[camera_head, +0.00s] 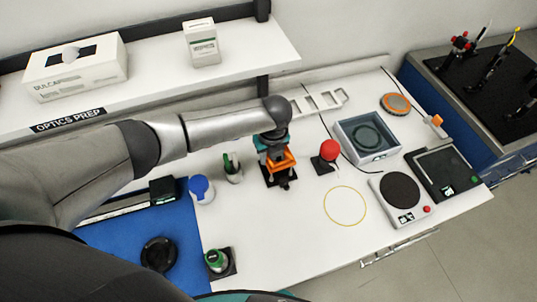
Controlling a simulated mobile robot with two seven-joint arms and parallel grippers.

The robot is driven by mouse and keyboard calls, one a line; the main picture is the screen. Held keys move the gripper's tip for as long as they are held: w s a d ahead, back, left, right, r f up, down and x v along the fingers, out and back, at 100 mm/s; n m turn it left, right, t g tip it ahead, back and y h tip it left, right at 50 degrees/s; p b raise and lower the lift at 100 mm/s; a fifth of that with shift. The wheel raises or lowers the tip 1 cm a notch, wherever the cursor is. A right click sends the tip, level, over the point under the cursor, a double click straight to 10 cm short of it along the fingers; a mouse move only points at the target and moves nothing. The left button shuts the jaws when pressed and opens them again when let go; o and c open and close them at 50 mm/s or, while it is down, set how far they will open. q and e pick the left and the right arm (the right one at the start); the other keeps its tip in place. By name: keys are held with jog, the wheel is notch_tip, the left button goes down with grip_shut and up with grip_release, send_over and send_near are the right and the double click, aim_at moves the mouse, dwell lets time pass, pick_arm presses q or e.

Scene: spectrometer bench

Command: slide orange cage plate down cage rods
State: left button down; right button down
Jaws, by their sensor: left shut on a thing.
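The orange cage plate (281,164) is near the middle of the white bench in the head view, above a small black base (285,184). My left gripper (274,150) comes down over it from above and is shut on the orange plate. The cage rods are mostly hidden by the gripper and plate. I cannot tell how far down the rods the plate sits. My right gripper is not in view.
A red ball on a black base (328,152) is close on the right. A grey tray (367,138) and hotplate (400,192) lie farther right.

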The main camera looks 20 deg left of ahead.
pick_arm(q)
jog(key=shift+f, duration=0.3)
jog(key=shift+r, duration=0.15)
jog(key=shift+r+p, duration=0.3)
jog(key=shift+p, duration=0.1)
